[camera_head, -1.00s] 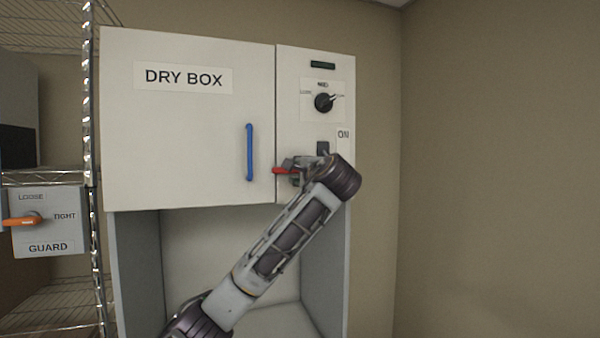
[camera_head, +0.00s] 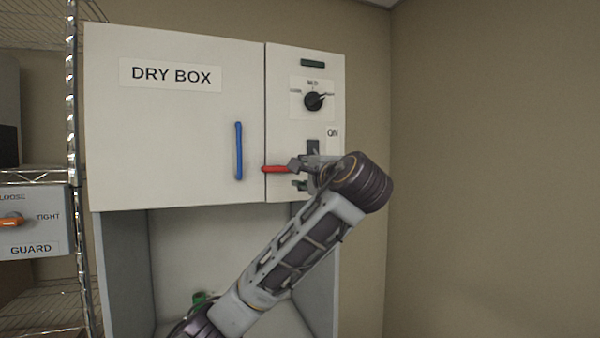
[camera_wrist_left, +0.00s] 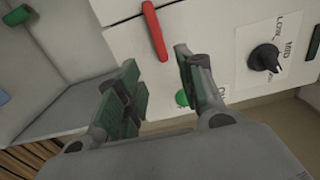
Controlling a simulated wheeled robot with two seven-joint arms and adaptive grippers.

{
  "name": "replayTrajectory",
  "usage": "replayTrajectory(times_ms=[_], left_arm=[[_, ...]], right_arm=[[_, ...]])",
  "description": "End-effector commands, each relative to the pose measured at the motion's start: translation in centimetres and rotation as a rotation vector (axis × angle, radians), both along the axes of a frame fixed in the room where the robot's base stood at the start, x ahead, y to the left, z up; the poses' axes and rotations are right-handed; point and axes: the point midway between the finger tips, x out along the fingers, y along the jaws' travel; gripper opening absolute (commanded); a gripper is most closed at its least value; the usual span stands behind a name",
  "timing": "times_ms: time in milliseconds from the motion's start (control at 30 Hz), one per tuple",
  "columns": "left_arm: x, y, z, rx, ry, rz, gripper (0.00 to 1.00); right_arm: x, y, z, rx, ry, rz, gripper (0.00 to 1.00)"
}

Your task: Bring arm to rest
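My left gripper (camera_head: 297,175) is in front of the dry box's control panel (camera_head: 279,105), just right of the red lever (camera_head: 274,169). Its two fingers are apart with nothing between them; the left wrist view shows the open gripper (camera_wrist_left: 158,82) too. The red lever (camera_wrist_left: 155,32) lies beyond the fingertips there and looks clear of them. My right gripper is in neither view.
The dry box door (camera_head: 178,125) has a blue handle (camera_head: 239,151). A black knob (camera_head: 314,101) is above my gripper. Below is an open bay with a green object (camera_head: 200,298). A wire rack (camera_head: 72,180) holds the guard box (camera_head: 32,235) at left. Bare wall lies right.

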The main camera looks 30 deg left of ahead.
Motion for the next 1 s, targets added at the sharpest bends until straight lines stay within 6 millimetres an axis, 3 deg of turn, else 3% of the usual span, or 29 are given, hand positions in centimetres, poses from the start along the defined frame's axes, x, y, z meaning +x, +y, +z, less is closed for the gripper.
replayTrajectory(times_ms=[767, 1000], left_arm=[[-0.5, -0.6, -0.2, -0.002, 0.003, -0.001, 0.38], [0.5, -1.1, -2.7, -0.028, 0.023, -0.034, 0.38]], right_arm=[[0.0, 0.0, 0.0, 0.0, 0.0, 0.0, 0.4], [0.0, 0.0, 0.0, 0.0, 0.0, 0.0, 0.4]])
